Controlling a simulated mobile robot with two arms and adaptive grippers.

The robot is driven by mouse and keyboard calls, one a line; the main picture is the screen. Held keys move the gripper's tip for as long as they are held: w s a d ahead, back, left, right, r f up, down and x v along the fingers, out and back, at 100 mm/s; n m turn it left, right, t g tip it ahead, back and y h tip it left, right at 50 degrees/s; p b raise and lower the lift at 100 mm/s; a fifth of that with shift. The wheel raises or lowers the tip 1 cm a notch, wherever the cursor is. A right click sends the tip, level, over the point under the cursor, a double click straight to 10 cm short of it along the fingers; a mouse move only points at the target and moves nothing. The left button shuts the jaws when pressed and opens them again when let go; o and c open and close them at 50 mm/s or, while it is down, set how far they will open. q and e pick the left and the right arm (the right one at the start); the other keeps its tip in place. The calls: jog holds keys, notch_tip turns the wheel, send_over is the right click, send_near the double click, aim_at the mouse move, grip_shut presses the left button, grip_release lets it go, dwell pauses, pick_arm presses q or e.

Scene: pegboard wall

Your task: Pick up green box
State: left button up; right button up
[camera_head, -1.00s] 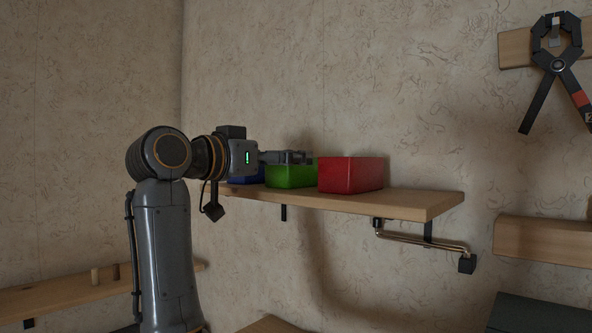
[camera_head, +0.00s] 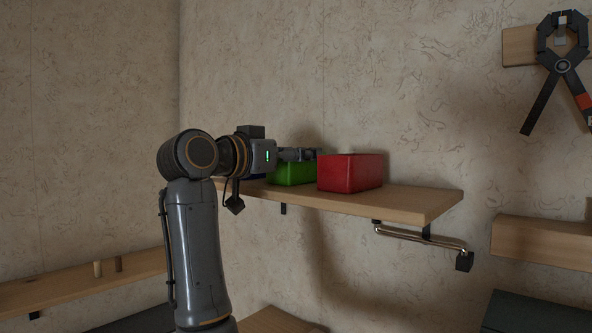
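The green box (camera_head: 293,174) stands on a wooden wall shelf, just left of the red box (camera_head: 350,173). A blue box (camera_head: 257,178) shows only as a sliver behind my arm, left of the green box. My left gripper (camera_head: 303,154) reaches in from the left, with its fingers at the green box's top edge and their tips close to the red box. The fingers show side-on, so I cannot tell how wide they are or whether they touch the green box. My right gripper is out of view.
The wooden shelf (camera_head: 410,203) has free room right of the red box. A metal handle (camera_head: 420,239) hangs beneath it. A black plier-like tool (camera_head: 562,66) hangs on the right wall. A lower shelf (camera_head: 70,287) at the left holds two small pegs.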

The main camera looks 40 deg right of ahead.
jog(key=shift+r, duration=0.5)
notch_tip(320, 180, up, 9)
jog(key=b, duration=0.1)
jog(key=shift+b, duration=0.3)
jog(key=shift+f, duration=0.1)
